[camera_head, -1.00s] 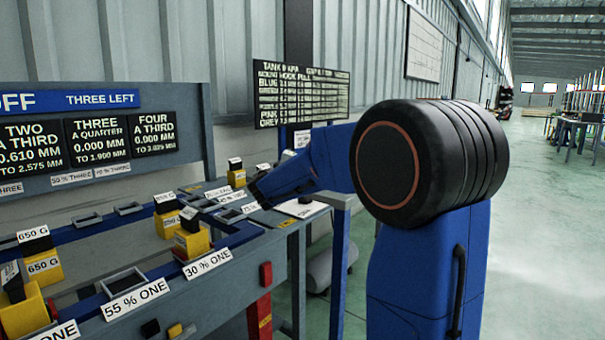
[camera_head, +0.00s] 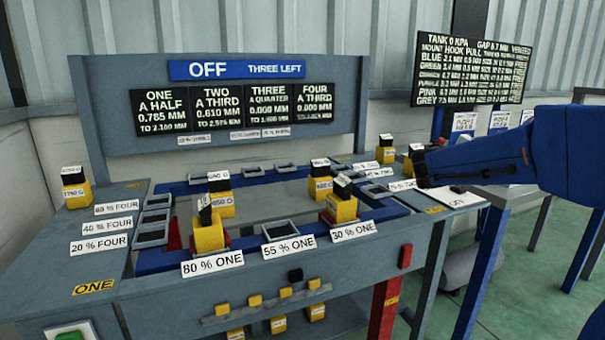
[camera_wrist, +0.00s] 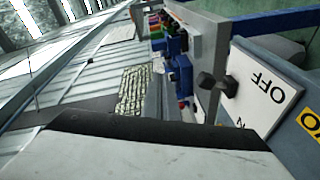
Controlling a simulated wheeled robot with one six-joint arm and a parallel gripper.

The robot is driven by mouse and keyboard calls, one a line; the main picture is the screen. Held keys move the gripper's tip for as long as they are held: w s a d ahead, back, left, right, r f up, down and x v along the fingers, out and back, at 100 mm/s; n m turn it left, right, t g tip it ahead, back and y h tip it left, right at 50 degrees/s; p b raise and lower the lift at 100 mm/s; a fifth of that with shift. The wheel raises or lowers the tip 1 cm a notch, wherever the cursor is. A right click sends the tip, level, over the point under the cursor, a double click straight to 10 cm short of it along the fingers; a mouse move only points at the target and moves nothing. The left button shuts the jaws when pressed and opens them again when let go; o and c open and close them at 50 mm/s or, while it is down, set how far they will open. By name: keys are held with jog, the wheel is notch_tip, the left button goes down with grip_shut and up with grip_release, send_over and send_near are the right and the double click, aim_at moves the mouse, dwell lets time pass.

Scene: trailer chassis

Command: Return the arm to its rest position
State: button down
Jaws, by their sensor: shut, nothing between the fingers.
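My arm comes in from the right edge of the head view as a blue link. My gripper (camera_head: 424,166) is the dark end of that link, above the right end of the workbench (camera_head: 345,262). It is small in the picture and looks shut and empty, with no object hanging from it. The wrist view looks sideways along the wall. It shows a white plate marked OFF (camera_wrist: 262,88), upside down, with a dark knob (camera_wrist: 216,84) beside it. A pale surface with a black edge fills the bottom of that view, and the fingertips cannot be made out there.
Yellow weights with black tops, such as one near the 80 % ONE label (camera_head: 208,233), stand in and around the blue frame on the bench. A display panel (camera_head: 240,108) rises behind them. A dark text board (camera_head: 471,70) hangs on the wall. Green floor (camera_head: 530,290) shows at right.

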jog(key=s+a+f+m+g+y, duration=0.1)
jog(key=s+a+f+y, duration=0.1)
jog(key=s+f, duration=0.35)
jog(key=s+a+f+m+g+y, duration=0.1)
jog(key=s+a+f+g+y, duration=0.15)
jog(key=s, duration=0.65)
jog(key=s+a+f+m+g+y, duration=0.1)
jog(key=s+f, duration=0.4)
jog(key=s, duration=0.2)
jog(key=s+a+f+y, duration=0.4)
jog(key=s+a+f, duration=0.2)
jog(key=s+a, duration=0.2)
jog(key=s+a+f+y, duration=0.5)
jog(key=s+a, duration=0.3)
jog(key=a, duration=0.2)
jog(key=shift+s+f, duration=0.4)
jog(key=shift+f, duration=0.1)
jog(key=shift+a, duration=0.1)
